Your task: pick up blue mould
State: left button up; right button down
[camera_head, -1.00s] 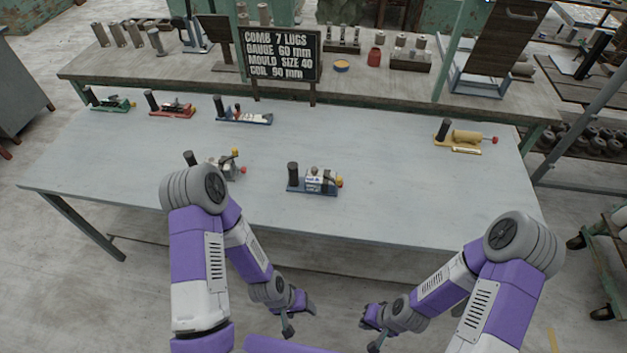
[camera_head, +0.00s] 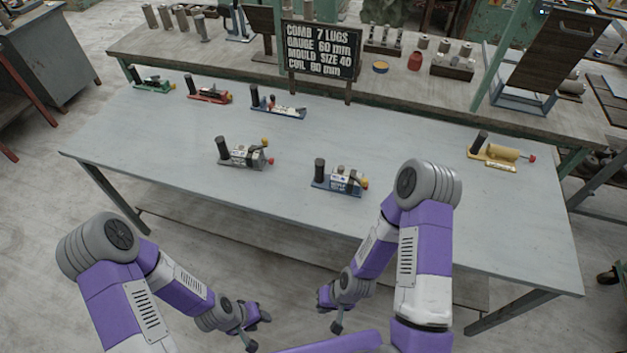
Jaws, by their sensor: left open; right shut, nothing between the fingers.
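Two moulds with blue bases stand on the grey table (camera_head: 420,190). One blue mould (camera_head: 340,182) is near the front middle, with a black upright handle at its left, a pale labelled block and a yellow-red end. The other blue-based mould (camera_head: 278,105) is at the back, left of centre, with pale and red parts on it. My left gripper (camera_head: 258,330) is open and empty, low in front of the table. My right gripper (camera_head: 331,312) is shut and empty, low in front of the table, below the front blue mould in the picture. Neither gripper touches a mould.
A grey mould (camera_head: 245,155) stands left of the front blue one. Green (camera_head: 153,85) and red (camera_head: 209,95) moulds are back left; a yellow one (camera_head: 495,155) is at the right. A black sign (camera_head: 320,50) stands behind. The table's middle right is clear.

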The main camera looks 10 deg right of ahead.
aim_at(339, 182)
jog(key=u, duration=1.15)
jog(key=k, duration=0.75)
jog(key=z, duration=1.5)
jog(key=k, duration=0.25)
jog(key=u, duration=2.6)
jog(key=i, duration=0.15)
jog(key=z, duration=1.5)
jog(key=i, duration=1.1)
jog(key=z, duration=1.45)
jog(key=i, duration=0.4)
jog(key=z, duration=0.3)
